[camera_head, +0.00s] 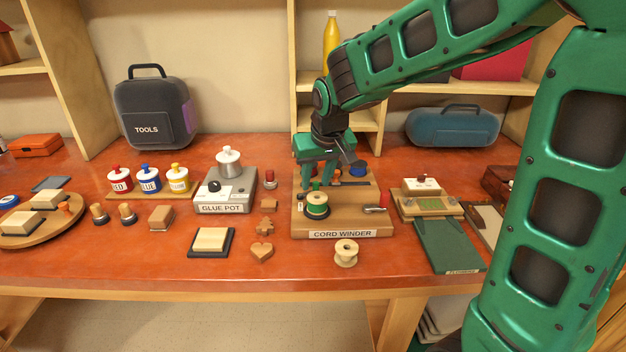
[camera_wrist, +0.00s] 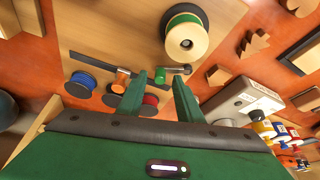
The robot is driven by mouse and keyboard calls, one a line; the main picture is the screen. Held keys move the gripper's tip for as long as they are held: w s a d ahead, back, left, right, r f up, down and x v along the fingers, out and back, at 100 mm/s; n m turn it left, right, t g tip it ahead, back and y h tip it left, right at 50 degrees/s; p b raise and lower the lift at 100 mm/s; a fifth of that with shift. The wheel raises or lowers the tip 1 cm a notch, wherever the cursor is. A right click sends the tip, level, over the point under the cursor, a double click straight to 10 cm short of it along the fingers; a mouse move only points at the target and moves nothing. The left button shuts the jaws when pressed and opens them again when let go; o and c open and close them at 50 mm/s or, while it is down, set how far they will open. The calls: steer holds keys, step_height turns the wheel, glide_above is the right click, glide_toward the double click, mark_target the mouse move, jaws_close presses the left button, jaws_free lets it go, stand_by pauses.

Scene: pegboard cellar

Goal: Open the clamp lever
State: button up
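The cord winder board (camera_head: 351,222) stands on the bench and carries a green-corded spool (camera_head: 316,205), which also shows in the wrist view (camera_wrist: 186,34). In the wrist view a small grey lever with a green end (camera_wrist: 176,71) lies beside the spool, just beyond my fingertips. It looks like the clamp lever, though no label confirms it. My gripper (camera_wrist: 161,82) points down over the board with its fingers apart and nothing visibly held. In the head view my gripper (camera_head: 318,184) is just behind the spool. Whether a finger touches the lever I cannot tell.
A metal crank with a reddish end (camera_head: 375,209) is at the board's right. An empty spool (camera_head: 346,252) is in front; the glue pot (camera_head: 226,186) is left, a green clipboard-like panel (camera_head: 450,246) right.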

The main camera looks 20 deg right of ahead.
steer(key=v, duration=1)
steer(key=shift+r, duration=0.25)
steer(key=shift+s, duration=0.1)
